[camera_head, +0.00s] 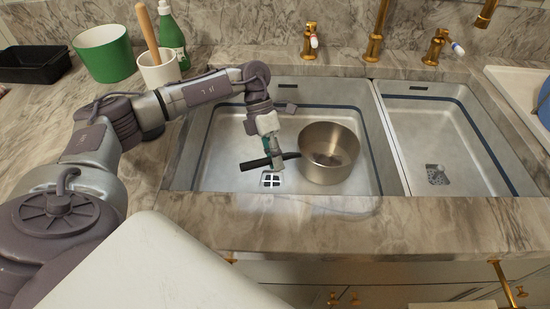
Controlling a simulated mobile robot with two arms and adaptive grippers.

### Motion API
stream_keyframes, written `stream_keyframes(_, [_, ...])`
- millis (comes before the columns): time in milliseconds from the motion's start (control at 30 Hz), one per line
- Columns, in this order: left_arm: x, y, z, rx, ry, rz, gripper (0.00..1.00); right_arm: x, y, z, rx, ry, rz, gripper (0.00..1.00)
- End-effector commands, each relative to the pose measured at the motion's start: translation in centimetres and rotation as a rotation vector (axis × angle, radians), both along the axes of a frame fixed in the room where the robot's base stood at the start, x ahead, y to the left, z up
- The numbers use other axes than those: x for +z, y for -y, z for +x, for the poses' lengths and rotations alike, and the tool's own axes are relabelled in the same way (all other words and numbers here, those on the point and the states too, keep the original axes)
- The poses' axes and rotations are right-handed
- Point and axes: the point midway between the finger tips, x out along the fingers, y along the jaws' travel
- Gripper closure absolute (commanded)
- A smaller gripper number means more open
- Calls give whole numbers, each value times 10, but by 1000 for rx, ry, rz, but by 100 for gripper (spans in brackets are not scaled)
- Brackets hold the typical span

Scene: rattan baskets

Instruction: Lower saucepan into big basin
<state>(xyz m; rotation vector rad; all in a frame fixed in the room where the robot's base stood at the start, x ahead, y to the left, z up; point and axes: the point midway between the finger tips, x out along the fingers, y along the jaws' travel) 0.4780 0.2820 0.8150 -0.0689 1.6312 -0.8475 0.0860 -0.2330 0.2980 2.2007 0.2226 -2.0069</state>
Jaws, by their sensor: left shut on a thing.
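The saucepan (328,153) is a round metal pot with a dark handle (256,164) pointing left. It appears over or inside the big basin (215,150), the left and larger of the two sink basins. My left gripper (275,159) is shut on the saucepan's handle close to the pot. The pot looks upright and empty. I cannot tell whether its bottom touches the basin floor. My right gripper is not in view.
The smaller basin (455,140) on the right is empty apart from its drain. Gold taps (375,45) stand behind the sink. A green pot (104,53), a white crock (158,72), a green bottle (172,35) and a black tray (33,64) stand on the left counter.

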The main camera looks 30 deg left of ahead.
Motion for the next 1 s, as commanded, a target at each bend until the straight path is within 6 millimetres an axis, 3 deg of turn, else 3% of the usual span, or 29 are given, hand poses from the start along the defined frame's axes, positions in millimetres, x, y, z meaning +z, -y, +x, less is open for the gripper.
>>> stream_keyframes(200, [0,1,1,-1,3,-3,100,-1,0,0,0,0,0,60])
stream_keyframes(233, [0,1,1,0,4,-3,79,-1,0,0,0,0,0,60])
stream_keyframes(400, [0,0,1,-1,2,-1,51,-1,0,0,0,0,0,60])
stream_keyframes(767, [1,-2,1,1,-2,2,51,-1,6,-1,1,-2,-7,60])
stream_keyframes(1000, [34,-21,12,2,4,1,51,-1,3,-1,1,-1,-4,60])
